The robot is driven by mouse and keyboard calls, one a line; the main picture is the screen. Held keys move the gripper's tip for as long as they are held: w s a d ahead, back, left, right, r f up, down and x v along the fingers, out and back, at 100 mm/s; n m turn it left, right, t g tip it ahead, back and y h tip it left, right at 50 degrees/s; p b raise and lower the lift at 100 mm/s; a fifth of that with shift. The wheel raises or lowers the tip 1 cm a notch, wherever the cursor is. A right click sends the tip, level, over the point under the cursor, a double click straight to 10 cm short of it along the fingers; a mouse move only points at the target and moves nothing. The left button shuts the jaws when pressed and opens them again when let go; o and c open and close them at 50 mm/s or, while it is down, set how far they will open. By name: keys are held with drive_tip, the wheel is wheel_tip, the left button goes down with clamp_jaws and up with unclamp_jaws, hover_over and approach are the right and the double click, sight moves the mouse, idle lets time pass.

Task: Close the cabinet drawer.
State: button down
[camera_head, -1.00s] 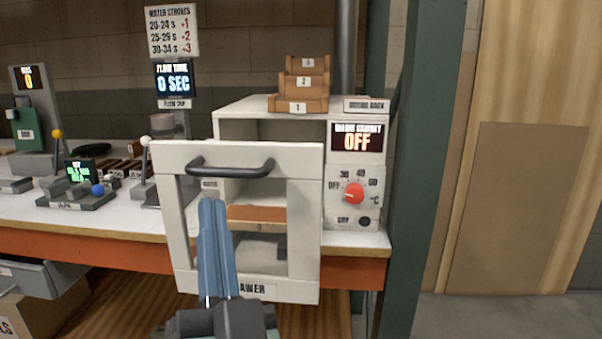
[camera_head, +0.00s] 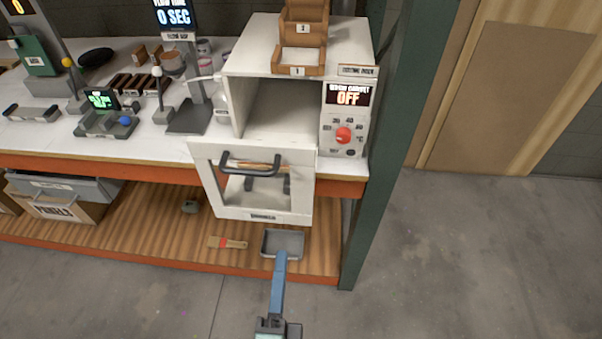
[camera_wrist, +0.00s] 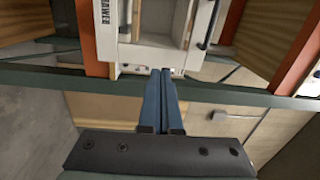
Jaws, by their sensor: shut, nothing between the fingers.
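The white cabinet (camera_head: 229,98) stands on the workbench at its right end. Its drawer front (camera_head: 205,180), a white frame with a black bar handle (camera_head: 252,166), sits out ahead of the cabinet and overlaps the orange bench edge, so the drawer stands open. My gripper (camera_head: 281,254) has its blue fingers together and empty. In the head view it appears below the drawer front, apart from the handle. In the wrist view my fingers (camera_wrist: 162,72) point toward the drawer front (camera_wrist: 106,45), whose label shows at the top. Contact cannot be told.
A control panel (camera_head: 355,118) reading OFF is on the cabinet's right side. A green post (camera_head: 385,150) stands to the right. A grey tray (camera_head: 268,244) and a brush (camera_head: 228,242) lie on the lower shelf. The floor in front is clear.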

drive_tip(key=s, duration=0.1)
drive_tip(key=p, duration=0.4)
approach(296, 191)
drive_tip(key=shift+m, duration=0.4)
drive_tip(key=w, duration=0.5)
drive_tip(key=shift+w+r, duration=0.1)
drive_tip(key=shift+r, duration=0.2)
drive_tip(key=shift+w+f, duration=0.1)
drive_tip(key=shift+w, duration=0.75)
